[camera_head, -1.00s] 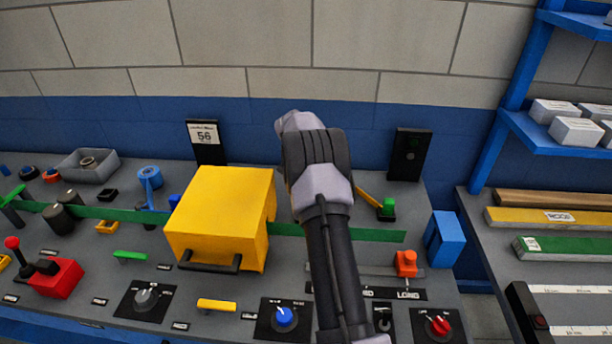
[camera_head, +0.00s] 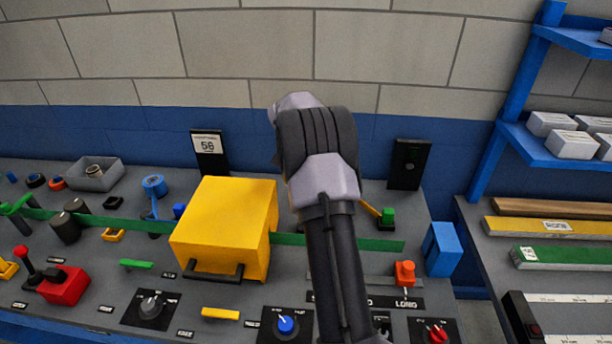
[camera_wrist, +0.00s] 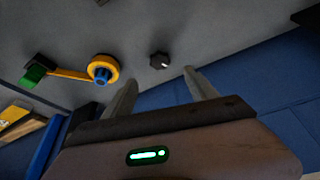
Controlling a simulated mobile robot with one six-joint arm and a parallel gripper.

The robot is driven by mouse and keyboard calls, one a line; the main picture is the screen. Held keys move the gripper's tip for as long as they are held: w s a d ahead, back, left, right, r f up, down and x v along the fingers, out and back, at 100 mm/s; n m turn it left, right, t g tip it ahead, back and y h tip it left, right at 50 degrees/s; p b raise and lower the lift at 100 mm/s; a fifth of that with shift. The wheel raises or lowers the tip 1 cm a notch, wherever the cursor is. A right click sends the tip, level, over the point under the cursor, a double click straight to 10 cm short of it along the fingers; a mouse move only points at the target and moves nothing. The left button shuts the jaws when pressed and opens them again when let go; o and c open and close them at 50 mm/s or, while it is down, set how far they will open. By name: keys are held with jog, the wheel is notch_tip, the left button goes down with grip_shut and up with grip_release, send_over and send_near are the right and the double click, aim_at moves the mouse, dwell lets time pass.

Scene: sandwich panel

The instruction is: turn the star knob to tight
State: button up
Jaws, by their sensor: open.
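A small dark knob (camera_wrist: 159,61) with a white mark sits on the grey panel in the wrist view. It looks like the star knob, but it is too small to tell its lobes or its setting. My gripper (camera_wrist: 160,78) is open and empty, and the knob shows just beyond the gap between the fingertips, apart from them. In the head view my arm (camera_head: 318,165) hides the gripper's fingers and this knob.
A yellow lever (camera_wrist: 68,73) with a green end and a yellow ring with a blue centre (camera_wrist: 101,71) lie left of the knob. The yellow box (camera_head: 222,222) stands left of my arm. A black upright box (camera_head: 408,164) and blue block (camera_head: 441,248) stand right.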

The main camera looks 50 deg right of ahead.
jog(key=p+v, duration=0.1)
jog(key=v, duration=0.6)
jog(key=shift+r, duration=0.2)
